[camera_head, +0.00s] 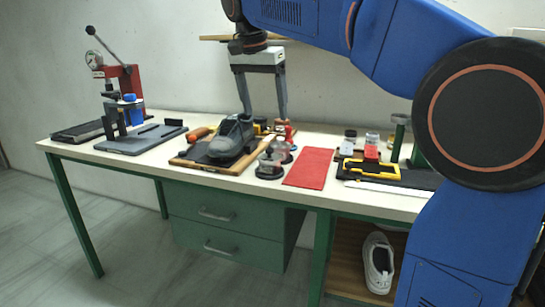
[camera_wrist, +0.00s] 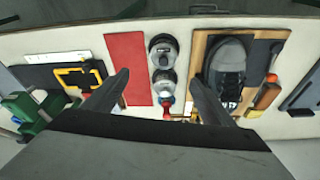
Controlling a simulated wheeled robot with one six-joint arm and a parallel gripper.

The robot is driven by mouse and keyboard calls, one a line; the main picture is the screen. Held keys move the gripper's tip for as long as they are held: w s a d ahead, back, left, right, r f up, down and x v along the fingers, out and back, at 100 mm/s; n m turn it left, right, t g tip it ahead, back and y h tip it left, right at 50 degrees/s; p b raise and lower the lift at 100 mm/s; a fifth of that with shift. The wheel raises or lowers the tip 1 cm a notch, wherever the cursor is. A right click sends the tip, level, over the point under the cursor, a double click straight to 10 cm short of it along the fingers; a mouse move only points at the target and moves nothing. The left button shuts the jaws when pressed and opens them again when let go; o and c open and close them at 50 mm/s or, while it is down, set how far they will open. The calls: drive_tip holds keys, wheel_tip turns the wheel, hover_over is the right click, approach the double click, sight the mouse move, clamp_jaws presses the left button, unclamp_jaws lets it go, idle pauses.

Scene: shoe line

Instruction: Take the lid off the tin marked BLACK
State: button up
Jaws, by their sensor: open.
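Two small round tins with greyish tops and dark edges stand between the shoe board and the red mat. In the head view the front tin (camera_head: 269,166) is nearer the table's front edge, and the rear tin (camera_head: 281,150) is just behind it. In the wrist view they are the upper tin (camera_wrist: 164,50) and the lower tin (camera_wrist: 165,82). I cannot read which is marked BLACK. My gripper (camera_head: 266,114) is open and empty, pointing down above the table. Its fingers (camera_wrist: 159,78) spread either side of the tins in the wrist view, apart from them.
A grey shoe (camera_head: 231,138) sits on a wooden-edged board (camera_head: 187,162) left of the tins. A red mat (camera_head: 309,168) lies right. A small red item (camera_head: 289,134) stands behind the tins. Jars and a yellow-framed item (camera_head: 370,168) are further right; a red press (camera_head: 128,88) is far left.

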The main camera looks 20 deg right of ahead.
hover_over(269, 149)
drive_tip(key=s, duration=0.2)
drive_tip(key=f, duration=0.7)
drive_tip(key=shift+a+f, duration=0.4)
drive_tip(key=shift+w+a+x, duration=0.15)
drive_tip(key=shift+x, duration=1.15)
drive_tip(key=shift+w+a+x, duration=0.1)
drive_tip(key=shift+a+x, duration=0.1)
drive_tip(key=shift+x, duration=1.15)
drive_tip(key=c, duration=1.1)
